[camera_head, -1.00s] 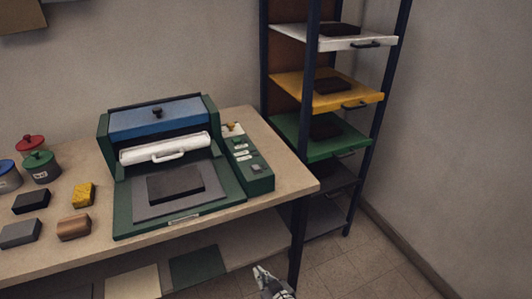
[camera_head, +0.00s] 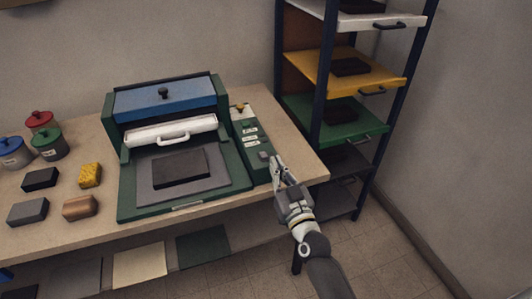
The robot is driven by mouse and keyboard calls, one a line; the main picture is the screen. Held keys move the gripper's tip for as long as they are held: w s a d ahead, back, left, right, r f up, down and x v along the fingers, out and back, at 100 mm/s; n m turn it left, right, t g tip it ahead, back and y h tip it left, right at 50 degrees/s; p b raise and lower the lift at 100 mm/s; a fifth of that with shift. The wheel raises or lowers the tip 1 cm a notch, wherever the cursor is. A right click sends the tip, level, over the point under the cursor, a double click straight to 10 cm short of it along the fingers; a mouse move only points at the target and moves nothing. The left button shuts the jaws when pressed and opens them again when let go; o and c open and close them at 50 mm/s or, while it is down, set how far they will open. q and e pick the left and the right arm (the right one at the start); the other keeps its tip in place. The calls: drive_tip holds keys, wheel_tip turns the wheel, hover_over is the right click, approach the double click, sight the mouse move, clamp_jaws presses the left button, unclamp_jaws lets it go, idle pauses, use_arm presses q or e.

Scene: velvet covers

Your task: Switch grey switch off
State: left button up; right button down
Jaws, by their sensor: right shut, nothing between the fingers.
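The grey switch (camera_head: 263,155) is a small block near the front end of the green control panel (camera_head: 257,172), on the right side of the green machine. My right gripper (camera_head: 276,158) is shut and empty, with its fingertips just right of the grey switch. I cannot tell whether they touch it or which way the switch is set. My left gripper is out of view.
The machine has a blue lid (camera_head: 165,101), a white roller with a handle (camera_head: 170,135) and a dark block (camera_head: 182,168) on its bed. Jars and small blocks stand left on the table (camera_head: 85,224). A shelf rack with coloured trays (camera_head: 345,75) stands right, behind my right arm.

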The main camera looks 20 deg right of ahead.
drive_tip(key=r+p, duration=0.2)
hover_over(266, 163)
drive_tip(key=shift+w+f, duration=0.15)
drive_tip(key=shift+w, duration=0.15)
wheel_tip(266, 163, down, 3)
drive_tip(key=shift+r+b, duration=0.15)
drive_tip(key=shift+b, duration=0.35)
drive_tip(key=shift+s+f, duration=0.25)
drive_tip(key=shift+f, duration=0.45)
